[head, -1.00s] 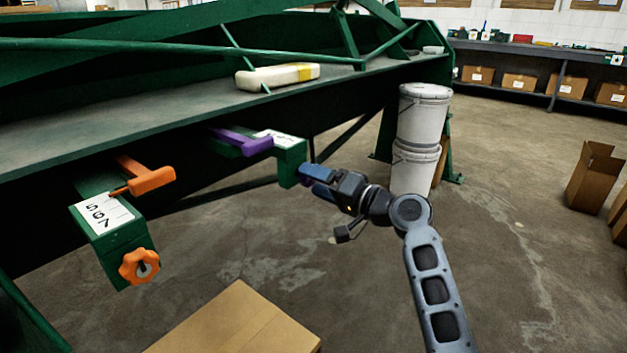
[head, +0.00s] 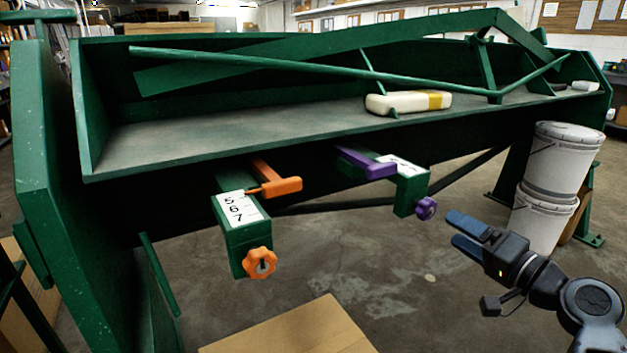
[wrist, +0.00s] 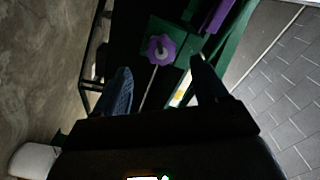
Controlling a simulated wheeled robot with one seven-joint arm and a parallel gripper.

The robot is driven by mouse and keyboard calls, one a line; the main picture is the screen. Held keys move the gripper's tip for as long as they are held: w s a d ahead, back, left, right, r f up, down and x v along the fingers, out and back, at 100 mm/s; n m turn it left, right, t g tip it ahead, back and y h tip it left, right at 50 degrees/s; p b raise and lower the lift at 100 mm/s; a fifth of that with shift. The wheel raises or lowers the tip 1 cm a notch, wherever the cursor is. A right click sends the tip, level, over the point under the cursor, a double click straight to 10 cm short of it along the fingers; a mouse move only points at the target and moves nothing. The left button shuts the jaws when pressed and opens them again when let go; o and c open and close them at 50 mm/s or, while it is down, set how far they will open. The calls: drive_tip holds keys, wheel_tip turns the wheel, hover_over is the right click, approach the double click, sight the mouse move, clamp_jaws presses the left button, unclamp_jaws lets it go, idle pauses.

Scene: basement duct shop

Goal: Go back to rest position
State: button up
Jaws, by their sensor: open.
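My gripper (head: 468,236) is open and empty in the head view, at the right, in front of the green bench. Its two blue fingers point left toward a purple knob (head: 426,208) on a green box with a purple handle (head: 366,163). A gap of floor shows between the fingertips and the knob. In the wrist view the fingers are spread apart, and the purple knob (wrist: 160,48) shows beyond them with nothing held between.
A second green box with an orange knob (head: 260,263) and orange handle (head: 275,187) hangs left. White stacked buckets (head: 545,215) stand behind my gripper. A cardboard box (head: 290,335) is low in front. A white and yellow bottle (head: 408,102) lies on the green bench (head: 220,138).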

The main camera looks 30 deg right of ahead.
drive_tip(key=s+a+f+n+g+h, duration=0.2)
drive_tip(key=s+a+f+g, duration=0.2)
drive_tip(key=s+a+f, duration=0.7)
drive_tip(key=s+a+f+n, duration=0.2)
drive_tip(key=s+a+n, duration=0.3)
drive_tip(key=s+a, duration=0.55)
drive_tip(key=s+a+r+n+y, duration=0.2)
drive_tip(key=s+a+r+n, duration=0.4)
drive_tip(key=s, duration=0.3)
wheel_tip(320, 180, up, 21)
drive_tip(key=m+p, duration=0.1)
drive_tip(key=p, duration=1.9)
drive_tip(key=shift+s+t, duration=0.15)
drive_tip(key=shift+t, duration=0.25)
